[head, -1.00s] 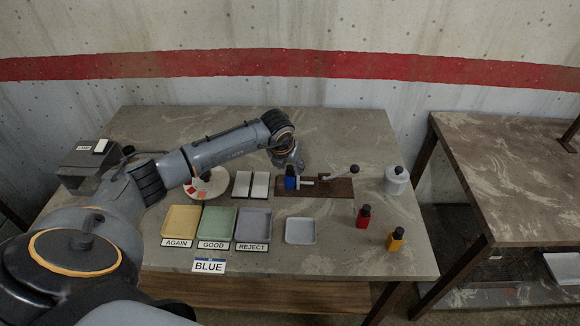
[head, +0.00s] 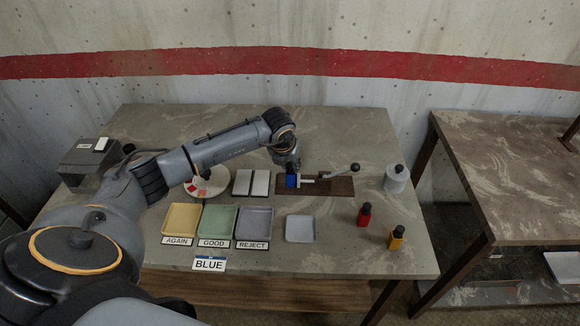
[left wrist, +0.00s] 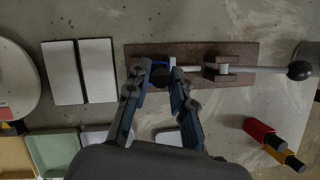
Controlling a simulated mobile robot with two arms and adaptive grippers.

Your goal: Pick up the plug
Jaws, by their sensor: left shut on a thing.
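The blue plug (head: 291,181) with a dark top stands at the left part of the brown board (head: 340,187), beside the clamp's pale tip. My left gripper (head: 291,168) is over it from above, shut on its dark top. In the left wrist view the blue plug (left wrist: 159,64) shows between the two fingertips (left wrist: 160,80), partly hidden by them. I cannot tell whether it is clear of the board. A red plug-like piece (head: 363,216) and a yellow one (head: 396,238), both with black tops, stand at the front right. My right gripper is not in view.
The clamp lever (head: 340,173) with a black knob reaches right over the board. Left of it lie two pale plates (head: 251,184) and a round dial (head: 208,184). Labelled trays (head: 237,246), a grey tray (head: 300,241) and a BLUE sign (head: 209,264) are in front. A white canister (head: 396,180) stands right.

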